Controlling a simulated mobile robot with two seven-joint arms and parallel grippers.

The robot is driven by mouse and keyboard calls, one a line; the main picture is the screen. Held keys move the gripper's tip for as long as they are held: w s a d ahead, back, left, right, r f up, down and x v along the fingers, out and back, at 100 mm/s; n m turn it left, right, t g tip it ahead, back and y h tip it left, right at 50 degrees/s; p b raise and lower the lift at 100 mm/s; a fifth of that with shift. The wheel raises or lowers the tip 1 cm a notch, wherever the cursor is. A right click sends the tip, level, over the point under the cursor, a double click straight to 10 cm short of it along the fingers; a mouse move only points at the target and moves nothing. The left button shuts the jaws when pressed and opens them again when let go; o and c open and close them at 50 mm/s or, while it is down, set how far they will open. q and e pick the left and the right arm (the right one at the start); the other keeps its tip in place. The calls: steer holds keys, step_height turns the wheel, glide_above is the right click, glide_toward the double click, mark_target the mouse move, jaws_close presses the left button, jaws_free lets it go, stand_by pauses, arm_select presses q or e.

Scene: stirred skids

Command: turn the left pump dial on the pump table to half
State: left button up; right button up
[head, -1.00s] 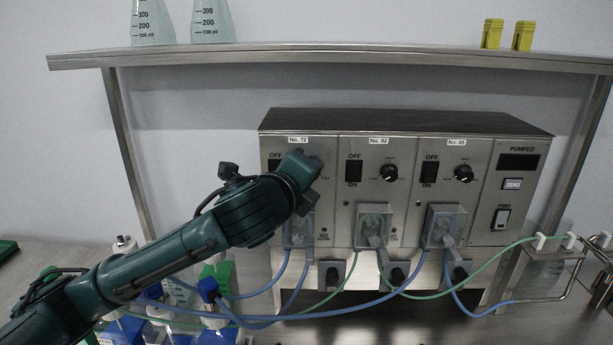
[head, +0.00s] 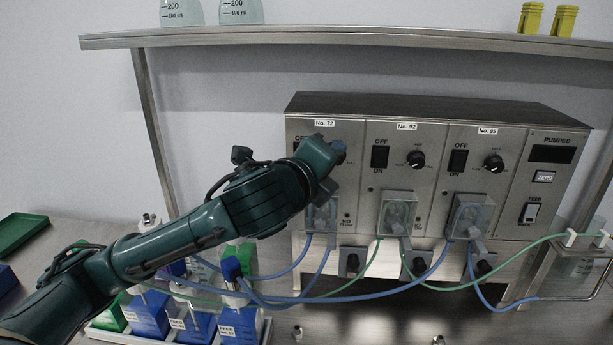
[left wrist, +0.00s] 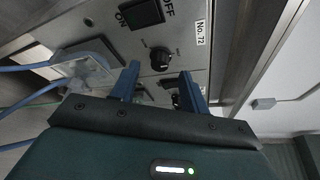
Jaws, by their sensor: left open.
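The left pump dial (left wrist: 160,59) is a black round knob on the steel pump panel under the label No. 72. It shows in the left wrist view just beyond and between my fingertips; its exact pointer setting is too small to read. My left gripper (left wrist: 159,72) is open, with two blue fingers straddling the line to the dial; I cannot tell if they touch it. In the head view my left gripper (head: 338,152) is at the left pump's front and hides that dial. My right gripper is not in view.
The pump table (head: 420,105) also carries No. 92 dial (head: 416,160) and No. 95 dial (head: 493,162). Pump heads with blue and green tubes hang below. A shelf (head: 350,37) spans above. Bottles in a rack (head: 105,333) stand below my left arm.

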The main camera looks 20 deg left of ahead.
arm_select(q)
steer(key=b+v, duration=1)
steer(key=b, duration=0.2)
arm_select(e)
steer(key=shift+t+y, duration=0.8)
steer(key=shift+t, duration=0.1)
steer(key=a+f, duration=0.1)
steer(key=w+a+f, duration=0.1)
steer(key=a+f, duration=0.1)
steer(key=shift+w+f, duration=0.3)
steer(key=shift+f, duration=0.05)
